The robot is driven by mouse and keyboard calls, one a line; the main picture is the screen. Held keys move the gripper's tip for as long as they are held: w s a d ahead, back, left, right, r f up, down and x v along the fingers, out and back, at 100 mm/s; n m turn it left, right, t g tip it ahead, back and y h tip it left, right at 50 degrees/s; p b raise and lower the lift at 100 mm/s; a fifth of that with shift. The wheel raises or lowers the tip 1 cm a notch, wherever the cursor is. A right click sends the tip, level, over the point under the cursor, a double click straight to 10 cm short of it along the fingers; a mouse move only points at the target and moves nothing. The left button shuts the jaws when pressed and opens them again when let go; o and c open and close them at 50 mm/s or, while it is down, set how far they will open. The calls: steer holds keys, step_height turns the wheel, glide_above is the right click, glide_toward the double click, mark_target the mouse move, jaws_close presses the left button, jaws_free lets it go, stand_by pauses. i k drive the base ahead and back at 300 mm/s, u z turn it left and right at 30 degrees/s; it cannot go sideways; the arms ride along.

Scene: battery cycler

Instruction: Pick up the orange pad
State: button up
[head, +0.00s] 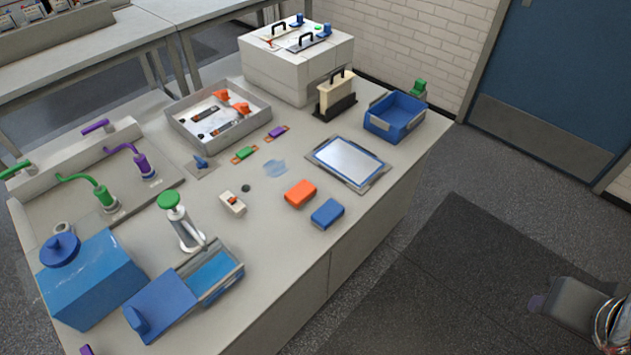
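The orange pad (300,193) is a small block with rounded corners. It lies flat on the light grey bench (330,262), near its right-hand edge, with nothing on top of it. A blue pad (327,213) of similar shape lies close beside it, to the lower right. My gripper (543,303) shows in part at the lower right corner, over the dark floor mat and well away from the bench and the orange pad. Its fingers are too unclear to tell whether they are open or shut.
A framed panel (347,162) lies beyond the pads, with a blue bin (394,117) behind it. A white switch box (232,203), a green-topped dispenser (180,220) and an open blue box (185,295) stand left of them. Bare bench surrounds both pads.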

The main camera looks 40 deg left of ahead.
mark_target(298, 195)
steer(key=i, duration=2.2)
steer(key=u, duration=3.15)
